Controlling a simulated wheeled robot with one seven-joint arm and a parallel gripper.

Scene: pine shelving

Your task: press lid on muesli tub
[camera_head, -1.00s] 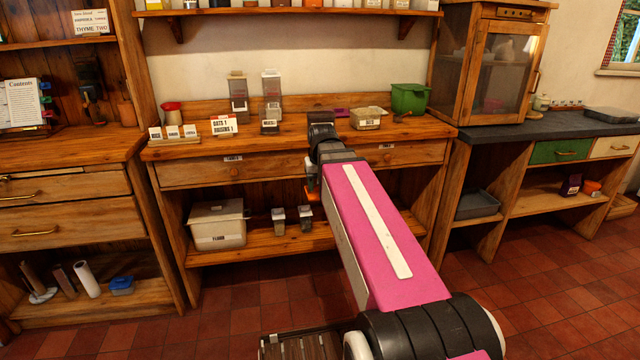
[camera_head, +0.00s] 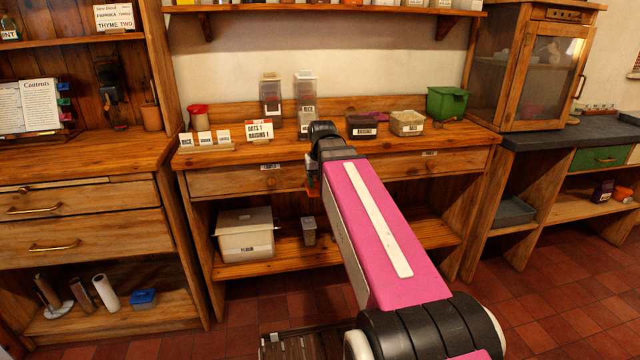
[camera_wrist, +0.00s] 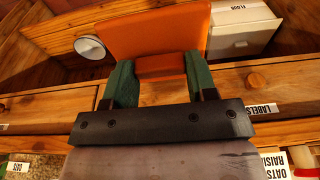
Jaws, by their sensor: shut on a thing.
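My gripper (camera_wrist: 152,84) has green fingers shut on a flat orange piece (camera_wrist: 155,35), which stands out beyond the fingertips. In the head view, the gripper is by the front edge of the pine counter, largely hidden by my arm, with a little orange showing below. Two tall clear containers stand at the back of the counter, a left one (camera_head: 270,95) and a right one (camera_head: 306,88). A low labelled tub (camera_head: 304,122) stands in front of the right one; its label is too small to read surely. I cannot tell which tub is muesli. A purple flat item (camera_head: 379,116) lies behind the tubs.
A dark raisins tub (camera_head: 361,127), a pale tub (camera_head: 406,123) and a green bin (camera_head: 447,103) stand to the right. A flour box (camera_head: 244,234) and a jar (camera_head: 309,231) are on the lower shelf.

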